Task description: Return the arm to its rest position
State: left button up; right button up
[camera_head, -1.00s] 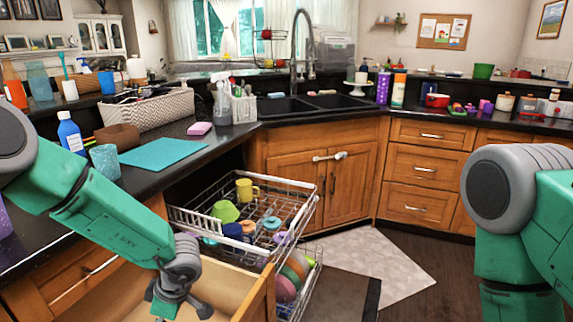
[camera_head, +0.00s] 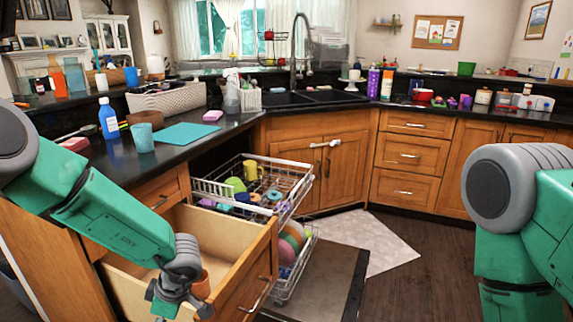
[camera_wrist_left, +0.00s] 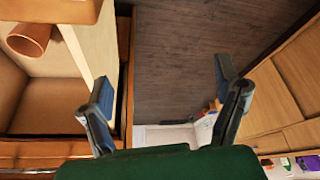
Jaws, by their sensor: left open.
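My left arm (camera_head: 110,215) reaches down from the left in the head view. Its gripper (camera_head: 178,303) hangs in front of an open wooden drawer (camera_head: 225,243). In the left wrist view the left gripper (camera_wrist_left: 165,98) has its two fingers wide apart with nothing between them, and floor shows beyond them. A brown cup (camera_head: 201,286) shows just behind the gripper in the head view. It also shows in the left wrist view (camera_wrist_left: 32,38), at the drawer. My right arm (camera_head: 515,220) is bent at the right edge; its gripper is out of view.
Beyond the drawer, a pulled-out dish rack (camera_head: 292,176) holds cups and plates. The dark counter (camera_head: 160,165) carries a blue bottle (camera_head: 109,118), a teal cup (camera_head: 142,137) and a teal mat (camera_head: 187,134). Open wooden floor (camera_head: 425,265) lies between the arms and the cabinets.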

pick_arm(q)
jog(key=s+a+f+m+t+b, duration=0.3)
jog(key=s+f+m+t, duration=0.1)
jog(key=s+f+m, duration=0.55)
jog(key=s+d+f+m+g+h+b, duration=0.1)
jog(key=s+m, duration=0.3)
jog(key=s, duration=0.6)
jog(key=s+d+f+m+g+h, duration=0.1)
jog(key=s+f+m+g+h, duration=0.1)
jog(key=s+m, duration=0.3)
jog(key=s+h, duration=0.1)
jog(key=s, duration=0.3)
jog(key=shift+s+d+b, duration=0.25)
jog(key=shift+s+b, duration=0.1)
jog(key=shift+s, duration=0.05)
jog(key=shift+w+f, duration=0.15)
